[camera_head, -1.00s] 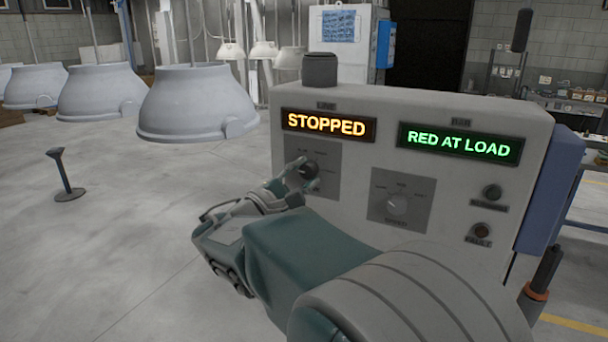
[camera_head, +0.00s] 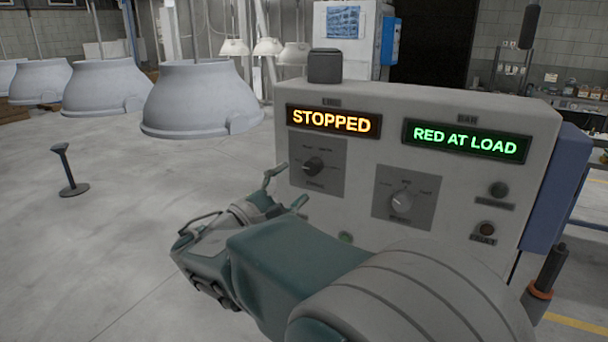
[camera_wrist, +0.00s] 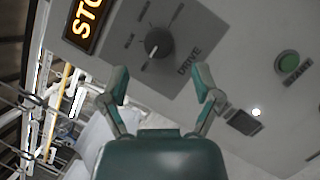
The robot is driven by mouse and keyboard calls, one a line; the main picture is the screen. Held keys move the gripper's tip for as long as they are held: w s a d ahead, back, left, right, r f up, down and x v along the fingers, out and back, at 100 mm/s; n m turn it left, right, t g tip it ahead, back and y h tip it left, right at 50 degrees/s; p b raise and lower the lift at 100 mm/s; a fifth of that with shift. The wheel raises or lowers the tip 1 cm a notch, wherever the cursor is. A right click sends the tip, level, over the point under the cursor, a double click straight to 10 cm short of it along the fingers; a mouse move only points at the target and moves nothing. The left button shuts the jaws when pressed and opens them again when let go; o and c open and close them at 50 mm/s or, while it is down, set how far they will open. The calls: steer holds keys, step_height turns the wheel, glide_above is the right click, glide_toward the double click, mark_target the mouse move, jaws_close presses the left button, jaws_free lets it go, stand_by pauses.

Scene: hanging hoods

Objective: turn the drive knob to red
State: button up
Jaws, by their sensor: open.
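The drive knob (camera_head: 314,166) is a dark round knob on a grey plate at the left of the console face. In the wrist view the knob (camera_wrist: 158,43) sits above the word DRIVE, with small labels around it. A pale mark shows on its lower left side; I cannot read which label it points to. My gripper (camera_head: 288,187) is open and empty, below and left of the knob and apart from it. In the wrist view its two fingers (camera_wrist: 162,78) are spread below the knob. The line display (camera_head: 333,121) reads STOPPED.
A second selector knob (camera_head: 401,202) is to the right, under a green display (camera_head: 466,141) reading RED AT LOAD. A green START button (camera_wrist: 289,63) is on the lower console. Grey hoods (camera_head: 200,98) hang at left. A short post (camera_head: 68,170) stands on open floor.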

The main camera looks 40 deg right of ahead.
steer(key=v, duration=0.8)
steer(key=shift+d, duration=0.15)
steer(key=s+d+f+m+g+y, duration=0.1)
steer(key=s+f+m+g+y, duration=0.15)
steer(key=s+f+y, duration=0.75)
steer(key=s+a+f+m+t+y, duration=0.1)
steer(key=a+f+m+t+y, duration=0.1)
steer(key=a+y, duration=0.3)
steer(key=s+a+f+m+t+y, duration=0.2)
steer(key=a+m+t+y, duration=0.1)
steer(key=a+y, duration=0.3)
steer(key=shift+a+t, duration=0.65)
steer(key=shift+a, duration=0.3)
